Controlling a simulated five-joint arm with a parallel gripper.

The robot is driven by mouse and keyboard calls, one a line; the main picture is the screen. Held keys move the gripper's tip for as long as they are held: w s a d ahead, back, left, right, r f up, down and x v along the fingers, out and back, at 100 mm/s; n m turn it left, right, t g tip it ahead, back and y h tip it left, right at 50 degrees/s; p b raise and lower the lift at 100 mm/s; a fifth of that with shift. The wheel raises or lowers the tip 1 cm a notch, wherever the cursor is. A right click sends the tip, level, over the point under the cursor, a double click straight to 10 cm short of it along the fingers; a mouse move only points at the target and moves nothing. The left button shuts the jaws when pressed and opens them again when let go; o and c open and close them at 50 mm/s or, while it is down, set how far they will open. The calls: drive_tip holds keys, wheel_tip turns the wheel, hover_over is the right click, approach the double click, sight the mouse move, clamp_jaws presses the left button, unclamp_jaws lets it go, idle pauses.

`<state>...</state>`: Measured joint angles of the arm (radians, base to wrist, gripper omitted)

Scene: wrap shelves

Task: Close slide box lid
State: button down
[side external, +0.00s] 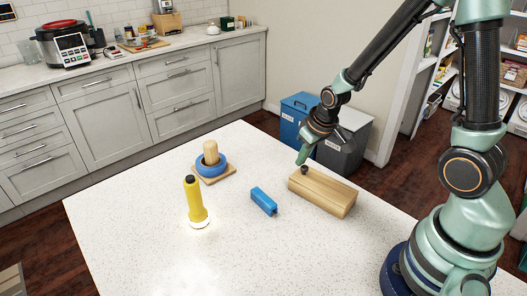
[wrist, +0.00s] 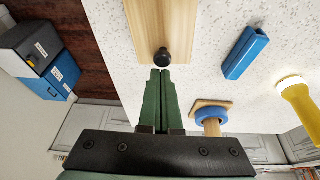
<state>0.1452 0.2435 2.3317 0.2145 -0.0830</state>
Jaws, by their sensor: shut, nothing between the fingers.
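The slide box (side external: 323,191) is a long light-wood block lying on the white speckled table. A dark round knob (side external: 305,169) stands at its far-left end. In the wrist view the wooden top (wrist: 163,25) shows at the upper middle, with the black knob (wrist: 162,56) at its near end. My gripper (side external: 301,160) is shut and empty, its fingertips close to the knob. In the wrist view the green fingertips (wrist: 160,72) lie just beside the knob; whether they touch it I cannot tell. The side view does not clearly show any gap between lid and box.
A blue block (side external: 263,201) lies left of the box. A yellow flashlight (side external: 195,203) stands upright farther left. A blue ring (side external: 211,168) sits around a wooden peg on a square base. The table's front middle is clear. Bins (side external: 342,142) stand on the floor beyond the table.

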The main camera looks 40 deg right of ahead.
wheel_tip(320, 180, up, 10)
drive_tip(key=s+a+r+t, duration=0.1)
drive_tip(key=s+a+r, duration=0.4)
drive_tip(key=s+r, duration=0.3)
drive_tip(key=shift+s+a+r+n+t+y, duration=0.3)
drive_tip(key=shift+s+n, duration=0.1)
drive_tip(key=shift+s, duration=0.25)
